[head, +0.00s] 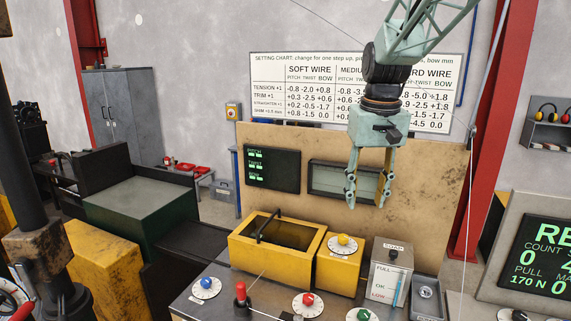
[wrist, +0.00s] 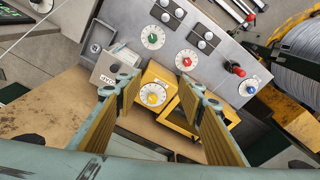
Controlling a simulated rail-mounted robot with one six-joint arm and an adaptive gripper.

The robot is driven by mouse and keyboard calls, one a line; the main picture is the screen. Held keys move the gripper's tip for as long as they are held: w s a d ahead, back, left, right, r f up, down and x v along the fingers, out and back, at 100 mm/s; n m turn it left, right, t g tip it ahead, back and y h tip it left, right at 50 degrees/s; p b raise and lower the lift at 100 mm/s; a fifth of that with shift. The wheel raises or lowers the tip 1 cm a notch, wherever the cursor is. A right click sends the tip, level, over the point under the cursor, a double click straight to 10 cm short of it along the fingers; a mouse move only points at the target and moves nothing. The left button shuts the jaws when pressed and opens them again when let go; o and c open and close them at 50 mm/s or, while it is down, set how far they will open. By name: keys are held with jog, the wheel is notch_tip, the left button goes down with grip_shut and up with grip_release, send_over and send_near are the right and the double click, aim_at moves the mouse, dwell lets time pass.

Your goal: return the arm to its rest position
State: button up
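My gripper (head: 366,200) hangs with its fingers pointing down, high above the machine bench, in front of the tan back panel (head: 285,195). Its two fingers are spread apart with nothing between them. In the wrist view my gripper (wrist: 158,88) is also open and empty, and a white dial with a yellow knob (wrist: 152,95) shows below the gap. My gripper touches nothing that I can see.
Below stand a yellow open box (head: 265,265), the yellow-knob dial (head: 344,244) and a soap tank (head: 388,275). Red (head: 308,300), blue (head: 206,284) and green (head: 358,315) knobs sit on the bench, with a red-handled lever (head: 241,292). A thin wire (head: 467,170) runs down at the right.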

jog(key=s+t+b, duration=0.2)
jog(key=s+b, duration=0.4)
jog(key=s, duration=2.5)
jog(key=s+f+b, duration=0.3)
jog(key=s+f, duration=0.3)
jog(key=s, duration=0.6)
jog(key=shift+f+m+t, duration=0.3)
jog(key=shift+f, duration=0.1)
jog(key=shift+w, duration=0.1)
notch_tip(320, 180, down, 3)
jog(key=b, duration=0.2)
jog(key=shift+r+b, duration=0.15)
jog(key=shift+b, duration=0.2)
jog(key=shift+d, duration=0.1)
